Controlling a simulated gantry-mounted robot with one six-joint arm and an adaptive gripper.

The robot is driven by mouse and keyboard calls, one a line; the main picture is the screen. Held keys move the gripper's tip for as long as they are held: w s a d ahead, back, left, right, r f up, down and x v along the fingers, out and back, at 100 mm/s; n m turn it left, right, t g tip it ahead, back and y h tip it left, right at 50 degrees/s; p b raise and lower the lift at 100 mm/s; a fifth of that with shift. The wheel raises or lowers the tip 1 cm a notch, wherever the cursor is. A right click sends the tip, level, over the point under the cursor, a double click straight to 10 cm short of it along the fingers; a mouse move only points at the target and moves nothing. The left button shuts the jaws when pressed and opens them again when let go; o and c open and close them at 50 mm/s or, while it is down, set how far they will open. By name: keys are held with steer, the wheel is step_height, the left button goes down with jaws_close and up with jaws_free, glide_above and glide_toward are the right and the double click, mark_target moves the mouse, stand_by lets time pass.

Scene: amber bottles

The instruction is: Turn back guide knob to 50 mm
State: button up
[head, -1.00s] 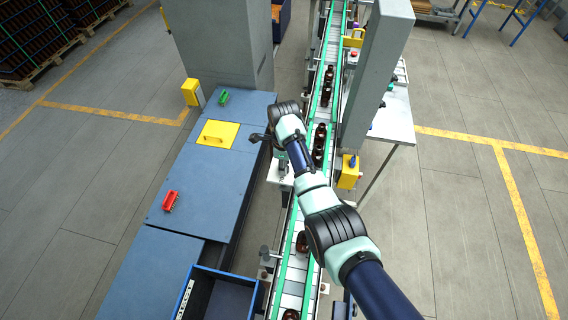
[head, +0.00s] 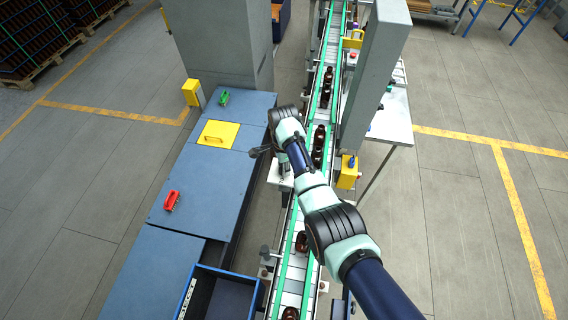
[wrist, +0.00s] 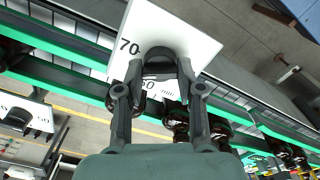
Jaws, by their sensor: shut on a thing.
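The guide knob (wrist: 160,54) is dark and rounded, in front of a white scale plate (wrist: 196,47) in the wrist view. The plate shows "70", "mm" and a partly covered number that looks like "60". Any pointer mark is hidden by the knob and fingers. My gripper (wrist: 161,74) has its two fingers closed on opposite sides of the knob. In the head view my gripper (head: 259,151) is at the left side of the conveyor, and the knob cannot be made out there.
A conveyor (head: 293,272) with green guide rails carries several amber bottles (head: 319,145). A blue bench (head: 188,184) with a yellow plate (head: 218,133) and a red-handled piece (head: 172,201) stands to the left. A grey pillar (head: 372,85) stands right of the conveyor.

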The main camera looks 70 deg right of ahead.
steer(key=n+p, duration=0.1)
steer(key=n, duration=0.6)
steer(key=shift+r, duration=0.1)
steer(key=n, duration=0.4)
steer(key=shift+p, duration=0.3)
steer(key=n, duration=0.4)
steer(key=shift+n, duration=0.3)
steer(key=n, duration=0.3)
steer(key=shift+n, duration=0.3)
steer(key=n, duration=0.3)
steer(key=shift+n+p, duration=0.3)
steer(key=n, duration=0.3)
steer(key=shift+n, duration=2.2)
